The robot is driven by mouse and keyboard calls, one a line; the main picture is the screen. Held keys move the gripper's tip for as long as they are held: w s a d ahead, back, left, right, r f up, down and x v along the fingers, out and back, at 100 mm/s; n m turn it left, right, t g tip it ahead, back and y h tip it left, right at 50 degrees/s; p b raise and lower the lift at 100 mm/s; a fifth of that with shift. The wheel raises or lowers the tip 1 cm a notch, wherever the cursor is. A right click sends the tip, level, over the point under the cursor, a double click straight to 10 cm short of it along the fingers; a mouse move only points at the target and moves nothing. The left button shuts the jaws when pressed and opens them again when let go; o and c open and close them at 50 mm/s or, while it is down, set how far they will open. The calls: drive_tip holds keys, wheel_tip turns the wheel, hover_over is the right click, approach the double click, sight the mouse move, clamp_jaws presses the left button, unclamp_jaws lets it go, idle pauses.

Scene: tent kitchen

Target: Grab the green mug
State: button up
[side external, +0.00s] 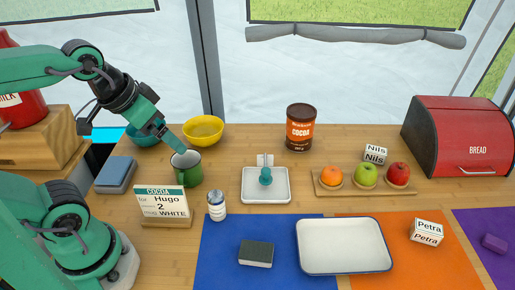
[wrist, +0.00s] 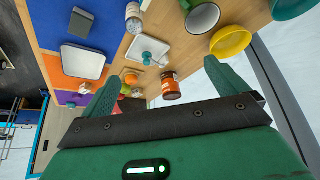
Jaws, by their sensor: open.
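The green mug (side external: 188,176) stands upright on the wooden table, behind the cocoa sign, with a white inside. In the wrist view the mug (wrist: 203,18) is near the top edge, partly cut off, outside the space between my fingers. My gripper (side external: 175,145) comes down at a slant from the upper left, its tip just above the mug's rim in the side view; I cannot tell if it touches. In the wrist view my gripper (wrist: 161,75) has its two green fingers wide apart, with nothing held between them.
A yellow bowl (side external: 203,130) and a teal bowl (side external: 143,136) stand close behind the mug. The cocoa sign (side external: 165,203) and a small white jar (side external: 217,206) are in front. A white square dish (side external: 266,196) with a teal item is to the right. A cocoa tin (side external: 300,128) stands farther back.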

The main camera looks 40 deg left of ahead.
drive_tip(key=m+g, duration=0.2)
drive_tip(key=g, duration=0.4)
hover_over(185, 155)
drive_tip(key=s+d, duration=0.2)
drive_tip(key=d, duration=0.1)
wheel_tip(185, 155, down, 16)
drive_tip(key=shift+w+d, duration=0.15)
drive_tip(key=shift+f, duration=1.25)
drive_tip(key=shift+s+f, duration=0.2)
drive_tip(key=shift+f, duration=2.4)
